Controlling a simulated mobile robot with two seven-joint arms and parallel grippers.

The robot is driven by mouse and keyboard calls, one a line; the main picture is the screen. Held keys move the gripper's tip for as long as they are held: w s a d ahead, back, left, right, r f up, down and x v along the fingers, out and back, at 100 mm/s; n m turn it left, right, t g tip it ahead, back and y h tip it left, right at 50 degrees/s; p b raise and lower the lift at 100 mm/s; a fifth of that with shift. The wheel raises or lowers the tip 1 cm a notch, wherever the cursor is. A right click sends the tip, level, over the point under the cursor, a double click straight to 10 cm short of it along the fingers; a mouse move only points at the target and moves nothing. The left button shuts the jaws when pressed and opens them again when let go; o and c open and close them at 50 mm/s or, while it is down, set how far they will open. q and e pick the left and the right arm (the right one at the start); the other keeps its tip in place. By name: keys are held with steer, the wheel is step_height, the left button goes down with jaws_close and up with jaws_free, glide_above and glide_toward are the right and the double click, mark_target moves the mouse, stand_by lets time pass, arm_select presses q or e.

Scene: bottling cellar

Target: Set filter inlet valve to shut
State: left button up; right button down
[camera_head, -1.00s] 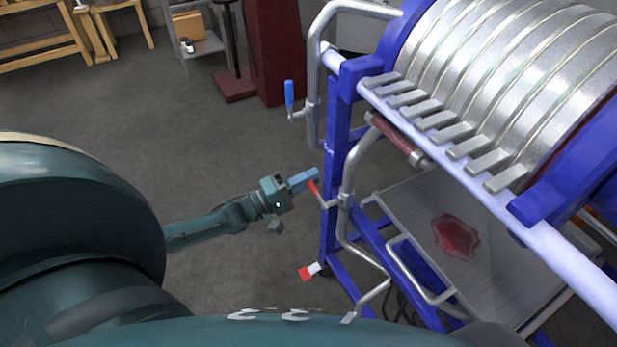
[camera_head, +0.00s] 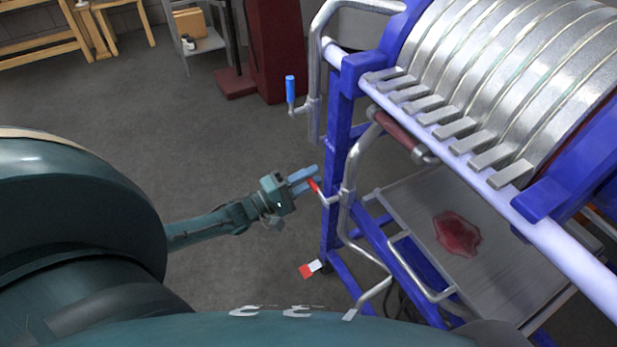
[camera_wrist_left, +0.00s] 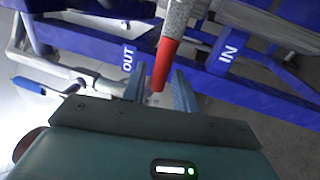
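A red valve handle (camera_head: 314,185) on a metal stem sticks out from a pipe on the blue filter frame (camera_head: 333,230). In the left wrist view, the red handle (camera_wrist_left: 165,62) points down the picture, between an "OUT" label (camera_wrist_left: 127,59) and an "IN" label (camera_wrist_left: 228,52). My left gripper (camera_head: 308,177) is at the red handle. Its two fingers are apart, one on each side of the handle's tip in the left wrist view (camera_wrist_left: 159,91), with visible gaps. A blue valve handle (camera_head: 290,90) stands upright higher on the frame. My right gripper is not in view.
The ribbed metal filter drum (camera_head: 480,75) and its row of tabs are at the upper right. A metal tray (camera_head: 400,205) with a red stain lies beneath. A red and white piece (camera_head: 310,269) is low on the frame. The floor at left is open.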

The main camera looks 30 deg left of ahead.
arm_select(q)
steer(key=shift+o, duration=0.3)
steer(key=v, duration=1.3)
